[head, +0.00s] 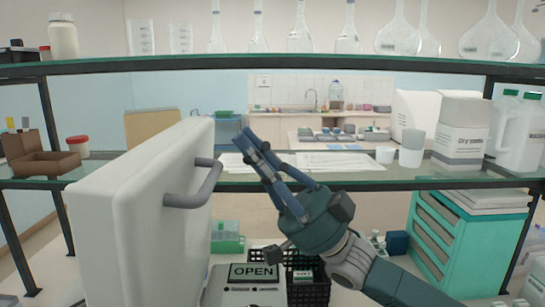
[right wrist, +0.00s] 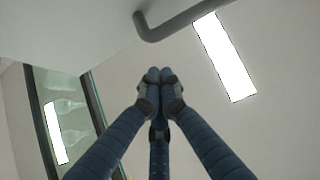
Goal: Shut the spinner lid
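The spinner lid (head: 140,220) is a big white panel standing raised on the left in the head view. Its grey bar handle (head: 198,190) faces right. The spinner body (head: 225,288) shows below, partly cut off, with a display reading OPEN (head: 254,272). My right gripper (head: 248,142) is just right of the handle, pointing up and left, and looks apart from it. In the right wrist view its fingertips (right wrist: 160,76) meet with nothing between them, and the handle (right wrist: 165,30) shows beyond them. My left gripper is not in view.
An upper shelf (head: 300,63) carries flasks. A black rack (head: 312,290) and a teal drawer cabinet (head: 465,240) stand lower right.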

